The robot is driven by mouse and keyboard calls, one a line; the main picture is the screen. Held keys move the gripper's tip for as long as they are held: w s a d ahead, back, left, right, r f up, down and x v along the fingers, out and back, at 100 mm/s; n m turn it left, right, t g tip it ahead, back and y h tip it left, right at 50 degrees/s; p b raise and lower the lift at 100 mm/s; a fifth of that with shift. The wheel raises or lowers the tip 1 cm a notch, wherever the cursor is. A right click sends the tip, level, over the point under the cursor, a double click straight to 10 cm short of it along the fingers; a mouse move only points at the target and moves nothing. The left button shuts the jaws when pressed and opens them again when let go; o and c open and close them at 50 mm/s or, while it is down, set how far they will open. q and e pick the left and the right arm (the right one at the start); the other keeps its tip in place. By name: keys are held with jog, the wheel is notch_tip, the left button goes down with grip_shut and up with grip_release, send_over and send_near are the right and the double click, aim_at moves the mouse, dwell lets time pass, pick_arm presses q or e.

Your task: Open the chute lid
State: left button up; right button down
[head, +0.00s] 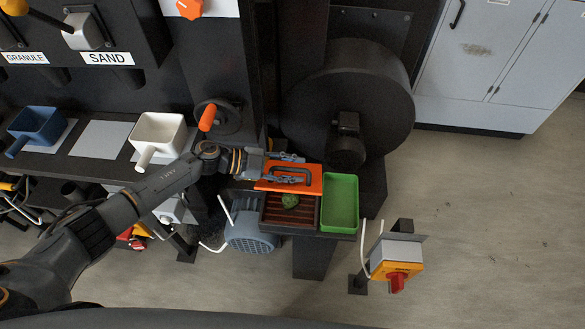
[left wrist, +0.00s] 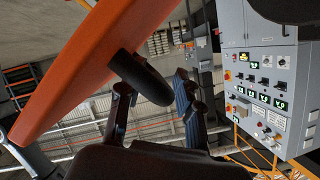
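The orange chute lid (head: 313,186) stands at the back of the chute box. The box (head: 290,225) shows uncovered in front of it, with brown slats and a green clump (head: 290,201) inside. The lid has a dark handle, partly hidden by my gripper in the head view. My left gripper (head: 287,169) is at the handle with its fingers apart. In the left wrist view the lid (left wrist: 85,65) fills the upper left, and the handle (left wrist: 142,78) reaches toward the gap between the spread fingers (left wrist: 155,112). I cannot tell whether a finger touches it. My right gripper is out of view.
A green tray (head: 340,203) sits right of the box. A large black round housing (head: 348,100) stands behind. A yellow switch box with a red knob (head: 397,283) is at front right. White (head: 158,131) and blue (head: 37,127) scoops lie left. The floor at right is clear.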

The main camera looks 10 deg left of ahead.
pick_arm(q)
jog(key=v, duration=1.2)
jog(key=shift+f, duration=0.1)
